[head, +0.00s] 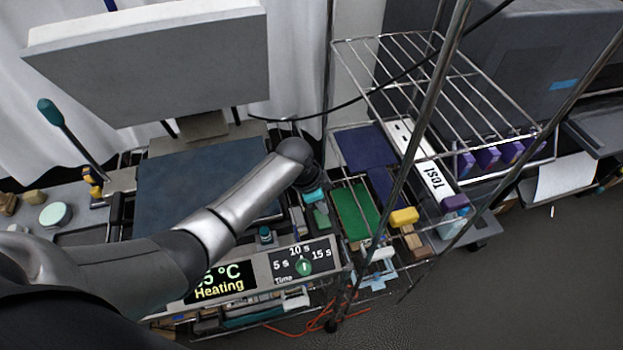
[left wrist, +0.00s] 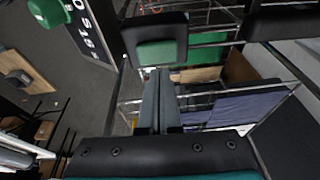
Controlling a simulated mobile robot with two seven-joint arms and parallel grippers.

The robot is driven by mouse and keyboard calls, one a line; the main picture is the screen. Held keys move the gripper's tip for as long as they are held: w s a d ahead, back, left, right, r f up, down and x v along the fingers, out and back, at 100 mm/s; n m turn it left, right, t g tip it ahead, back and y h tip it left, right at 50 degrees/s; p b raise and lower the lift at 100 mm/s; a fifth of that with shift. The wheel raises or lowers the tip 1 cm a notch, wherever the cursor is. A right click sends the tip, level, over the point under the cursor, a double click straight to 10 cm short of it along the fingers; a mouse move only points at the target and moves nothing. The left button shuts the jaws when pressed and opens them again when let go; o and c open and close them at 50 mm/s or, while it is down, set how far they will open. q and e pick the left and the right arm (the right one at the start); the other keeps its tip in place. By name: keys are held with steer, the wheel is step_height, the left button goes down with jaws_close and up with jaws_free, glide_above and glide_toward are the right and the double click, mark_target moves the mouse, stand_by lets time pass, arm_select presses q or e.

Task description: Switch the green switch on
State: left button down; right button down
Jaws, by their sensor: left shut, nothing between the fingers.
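The green switch (left wrist: 158,53) is a green rocker in a dark frame. It is just ahead of my fingertips in the left wrist view, and in the head view the green switch (head: 321,217) shows small beside the control panel. My left gripper (left wrist: 157,74) is shut and empty, its fingertips at the switch's near edge. I cannot tell whether they touch it. In the head view my left gripper (head: 315,196) points down over the switch, partly hidden by its own wrist. The switch's on or off position is not clear. My right gripper is not in view.
A panel (head: 303,262) with a green timer knob and a display reading "Heating" (head: 222,283) are close by. A raised press plate (head: 150,60) stands behind. Wire racks (head: 440,85), metal poles, a green pad (head: 356,212) and a yellow block (head: 404,216) lie to the right.

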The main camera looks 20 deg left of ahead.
arm_select(q)
steer(key=p+v, duration=0.1)
steer(key=v, duration=1)
steer(key=shift+s+d+p, duration=0.3)
steer(key=shift+d, duration=0.15)
